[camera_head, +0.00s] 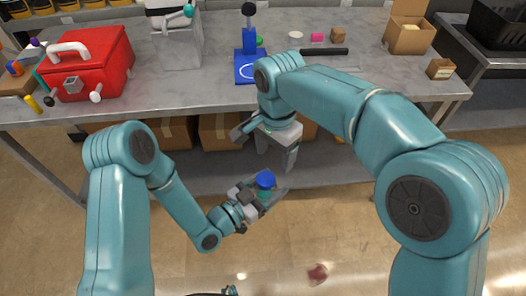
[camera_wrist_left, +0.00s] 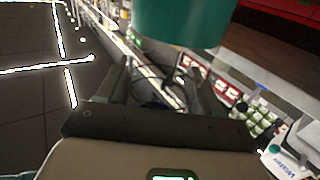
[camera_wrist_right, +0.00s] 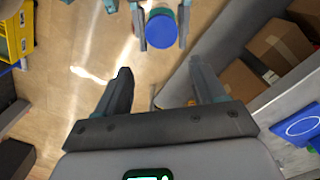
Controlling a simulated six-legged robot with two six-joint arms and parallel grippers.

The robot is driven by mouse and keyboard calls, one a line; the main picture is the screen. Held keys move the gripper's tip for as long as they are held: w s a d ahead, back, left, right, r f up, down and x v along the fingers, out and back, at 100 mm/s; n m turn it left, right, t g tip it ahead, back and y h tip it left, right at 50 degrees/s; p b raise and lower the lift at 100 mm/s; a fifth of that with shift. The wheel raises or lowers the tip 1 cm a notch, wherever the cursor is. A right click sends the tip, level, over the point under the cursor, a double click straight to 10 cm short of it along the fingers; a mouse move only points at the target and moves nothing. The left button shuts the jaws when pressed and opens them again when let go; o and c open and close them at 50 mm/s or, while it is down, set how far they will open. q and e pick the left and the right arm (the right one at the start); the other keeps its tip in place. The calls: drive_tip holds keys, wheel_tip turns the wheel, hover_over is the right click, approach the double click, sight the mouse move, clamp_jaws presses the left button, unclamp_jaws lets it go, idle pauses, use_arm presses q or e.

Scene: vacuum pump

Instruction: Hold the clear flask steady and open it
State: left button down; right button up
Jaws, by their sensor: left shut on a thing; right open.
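The flask shows as a blue round cap (camera_head: 265,179) above a small teal-looking body, in front of the table in the head view. My left gripper (camera_head: 268,197) is shut on the flask's body, with the cap sticking up free. My right gripper (camera_head: 276,158) is open and empty, just above and behind the cap, pointing down. In the right wrist view the cap (camera_wrist_right: 160,29) lies beyond the open fingers (camera_wrist_right: 160,72), between the left gripper's fingers, and nothing touches it from the right.
The metal table (camera_head: 200,90) carries a red toolbox (camera_head: 90,65), a blue stand (camera_head: 247,66), a black-handled tool (camera_head: 324,51) and an open cardboard box (camera_head: 408,35). Cardboard boxes (camera_head: 172,131) sit on the shelf below.

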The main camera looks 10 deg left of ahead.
sight(263, 177)
drive_tip(key=shift+s+a+r+n, duration=0.15)
drive_tip(key=shift+s+a+r, duration=0.15)
drive_tip(key=shift+a, duration=0.3)
drive_tip(key=shift+s+a+r+n, duration=0.15)
drive_tip(key=shift+s+a, duration=0.2)
drive_tip(key=shift+a, duration=0.2)
drive_tip(key=shift+s+a+f, duration=0.1)
drive_tip(key=shift+a+f, duration=0.05)
drive_tip(key=shift+f, duration=0.15)
wheel_tip(263, 177, down, 7)
drive_tip(key=shift+f, duration=0.15)
drive_tip(key=shift+c, duration=0.3)
